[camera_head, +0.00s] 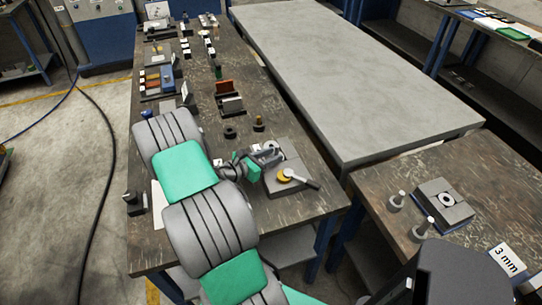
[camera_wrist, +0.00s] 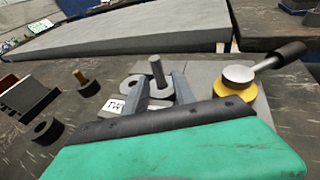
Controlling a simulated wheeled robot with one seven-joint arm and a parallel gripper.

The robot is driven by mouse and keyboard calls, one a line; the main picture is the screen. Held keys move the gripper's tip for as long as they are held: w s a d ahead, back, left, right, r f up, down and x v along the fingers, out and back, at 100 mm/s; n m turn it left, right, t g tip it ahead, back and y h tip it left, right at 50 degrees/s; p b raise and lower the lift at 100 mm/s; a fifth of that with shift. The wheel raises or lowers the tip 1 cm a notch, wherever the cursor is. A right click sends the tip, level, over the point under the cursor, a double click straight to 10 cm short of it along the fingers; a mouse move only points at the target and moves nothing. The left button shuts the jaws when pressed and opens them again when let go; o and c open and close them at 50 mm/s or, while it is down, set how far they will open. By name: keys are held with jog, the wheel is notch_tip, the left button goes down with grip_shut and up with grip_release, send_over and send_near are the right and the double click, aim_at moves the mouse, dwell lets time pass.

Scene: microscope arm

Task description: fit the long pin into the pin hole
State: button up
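A grey pin (camera_wrist: 158,72) stands upright on a wider grey base, between the two fingers of my gripper (camera_wrist: 162,84) in the wrist view. The base fills most of the gap, and I cannot tell whether both fingers press on it. In the head view my gripper (camera_head: 268,158) is low over a grey block (camera_head: 284,192) at the table's near right corner. A pale ring with a hole (camera_wrist: 132,85) lies just left of the pin in the wrist view. Which opening is the pin hole is not clear, as the fingers hide part of the block.
A yellow disc with a handled knob (camera_head: 286,175) sits beside my gripper on the right. A brass-topped pin (camera_head: 259,124) and a black ring (camera_head: 230,131) stand behind. On the right table are two pins, a block with a ring (camera_head: 437,212) and a "3 mm" card (camera_head: 507,259).

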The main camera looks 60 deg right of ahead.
jog(key=v, duration=1.2)
jog(key=shift+r+b, duration=0.15)
jog(key=shift+b, duration=0.15)
jog(key=w+a+m+t+y, duration=0.1)
jog(key=w+a+m, duration=0.1)
jog(key=w+a+m+t+y, duration=0.1)
jog(key=w+a+m+y, duration=0.1)
jog(key=a, duration=0.1)
jog(key=w+a+m+t+y, duration=0.1)
jog(key=w+a+m, duration=0.1)
jog(key=shift+a+r, duration=0.1)
jog(key=shift+a, duration=0.15)
jog(key=a+r+m+t+y, duration=0.2)
jog(key=a+r+y, duration=0.1)
jog(key=a, duration=0.7)
jog(key=a+r+m+t+y, duration=0.2)
jog(key=a+r+m+y, duration=0.1)
jog(key=a, duration=0.7)
jog(key=a+r+m+t+y, duration=0.2)
jog(key=a+r+y, duration=0.1)
jog(key=a, duration=0.6)
jog(key=shift+a+r+y, duration=0.4)
jog(key=shift+y, duration=0.1)
jog(key=shift+w+d, duration=0.1)
jog(key=shift+w, duration=0.05)
